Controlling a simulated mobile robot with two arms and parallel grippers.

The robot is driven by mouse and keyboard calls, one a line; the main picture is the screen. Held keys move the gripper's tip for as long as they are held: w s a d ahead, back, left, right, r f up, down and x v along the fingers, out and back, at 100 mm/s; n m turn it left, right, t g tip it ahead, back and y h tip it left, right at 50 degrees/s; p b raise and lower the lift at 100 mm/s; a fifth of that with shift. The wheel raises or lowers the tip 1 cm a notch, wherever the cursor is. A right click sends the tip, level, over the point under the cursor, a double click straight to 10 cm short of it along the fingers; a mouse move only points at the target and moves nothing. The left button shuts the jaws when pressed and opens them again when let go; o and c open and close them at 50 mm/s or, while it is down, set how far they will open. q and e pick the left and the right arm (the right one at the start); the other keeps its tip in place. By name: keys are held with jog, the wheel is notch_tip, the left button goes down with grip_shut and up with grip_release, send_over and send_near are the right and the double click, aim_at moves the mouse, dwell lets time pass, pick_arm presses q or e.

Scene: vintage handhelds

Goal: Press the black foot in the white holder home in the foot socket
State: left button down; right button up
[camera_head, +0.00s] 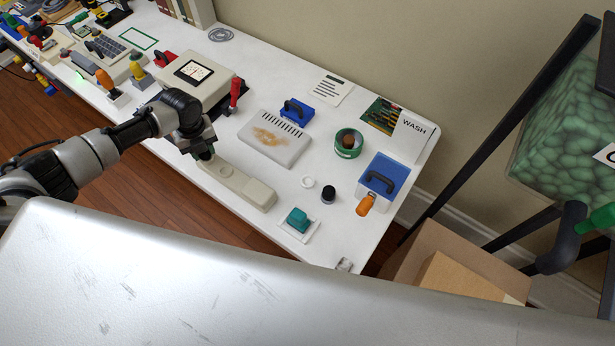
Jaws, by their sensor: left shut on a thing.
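My left gripper (205,154) points down over the left end of a long beige shell (252,191) on the white bench. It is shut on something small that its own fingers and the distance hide. A round ring mark (226,172) shows on top of the shell, just right of the gripper. I cannot make out the black foot, the white holder or the foot socket for certain. A short black cylinder (328,194) stands to the right of the shell, next to a small white ring (308,182). My right gripper is not in view.
A teal block (298,217) sits on a white pad in front of the shell. A stained grey slotted panel (272,140) lies behind it. The bench's front edge is close.

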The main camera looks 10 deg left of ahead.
pick_arm(q)
jog(key=shift+f, duration=0.35)
jog(key=c, duration=0.7)
grip_release()
jog(key=shift+c, duration=1.3)
jog(key=shift+r, duration=0.15)
notch_tip(320, 180, up, 7)
jog(key=p, duration=0.6)
